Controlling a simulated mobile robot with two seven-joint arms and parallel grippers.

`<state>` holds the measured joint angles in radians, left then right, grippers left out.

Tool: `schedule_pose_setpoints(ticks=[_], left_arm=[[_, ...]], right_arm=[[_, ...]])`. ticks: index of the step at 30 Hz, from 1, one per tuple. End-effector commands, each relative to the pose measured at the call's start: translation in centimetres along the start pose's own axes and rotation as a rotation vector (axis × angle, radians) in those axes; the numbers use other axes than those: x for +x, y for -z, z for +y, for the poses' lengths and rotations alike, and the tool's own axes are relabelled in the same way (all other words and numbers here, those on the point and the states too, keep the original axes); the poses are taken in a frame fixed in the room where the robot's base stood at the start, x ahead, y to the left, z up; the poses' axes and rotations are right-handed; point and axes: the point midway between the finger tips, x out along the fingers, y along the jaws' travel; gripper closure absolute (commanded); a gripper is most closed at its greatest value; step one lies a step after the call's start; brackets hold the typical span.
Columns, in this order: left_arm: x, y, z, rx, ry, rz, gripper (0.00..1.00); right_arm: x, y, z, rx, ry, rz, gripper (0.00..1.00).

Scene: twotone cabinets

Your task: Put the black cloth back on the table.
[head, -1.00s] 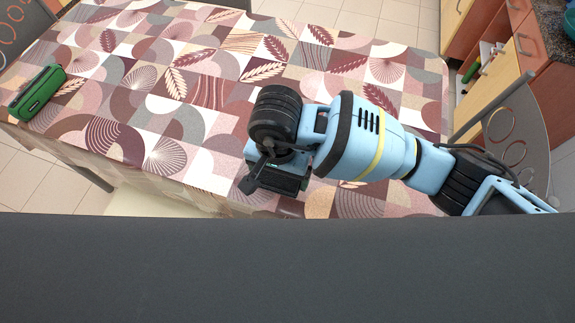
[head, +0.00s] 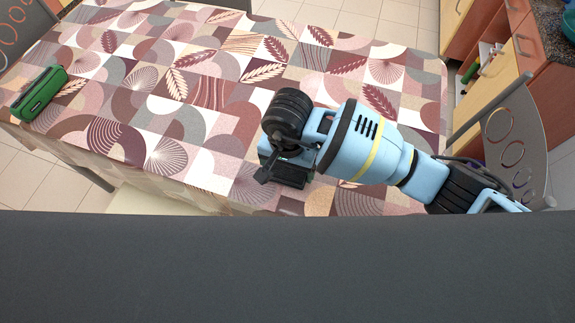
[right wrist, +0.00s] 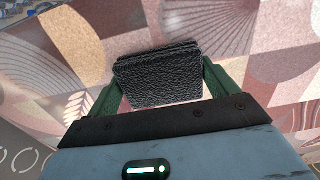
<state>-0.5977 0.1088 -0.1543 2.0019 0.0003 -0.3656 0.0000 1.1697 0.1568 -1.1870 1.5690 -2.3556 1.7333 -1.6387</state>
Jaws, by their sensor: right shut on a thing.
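The black cloth (right wrist: 158,78) shows in the right wrist view as a folded, rough-textured black pad. My right gripper (right wrist: 155,88) is shut on it, with one green finger on each side. In the head view the right gripper (head: 285,170) is over the near edge of the table (head: 205,95), which has a patterned cover. The cloth is hidden or too small to make out there. I cannot tell whether it touches the table top. My left gripper is not in view.
A green case (head: 40,93) lies at the table's left end. A grey chair (head: 515,140) stands at the right end, with wooden cabinets (head: 505,70) beyond it. The middle of the table is clear.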

Motion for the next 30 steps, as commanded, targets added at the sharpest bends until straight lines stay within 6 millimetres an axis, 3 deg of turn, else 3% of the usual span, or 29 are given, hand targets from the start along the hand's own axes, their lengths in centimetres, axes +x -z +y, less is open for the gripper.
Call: schedule_pose_setpoints(ticks=[6, 7, 9, 20, 30], left_arm=[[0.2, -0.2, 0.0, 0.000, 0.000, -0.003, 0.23], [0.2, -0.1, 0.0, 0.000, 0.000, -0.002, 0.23], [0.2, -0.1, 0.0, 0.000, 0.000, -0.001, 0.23], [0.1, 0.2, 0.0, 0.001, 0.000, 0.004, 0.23], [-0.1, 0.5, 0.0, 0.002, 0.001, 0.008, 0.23]], right_arm=[[0.4, 0.0, 0.0, 0.000, 0.000, -0.001, 0.35], [0.3, 0.0, 0.0, 0.001, 0.001, -0.001, 0.10], [0.3, 0.0, 0.0, 0.001, 0.001, -0.001, 0.01], [-0.6, 0.1, -0.1, 0.000, 0.001, 0.002, 0.00], [-6.7, 0.1, -0.1, -0.002, 0.003, 0.005, 0.00]])
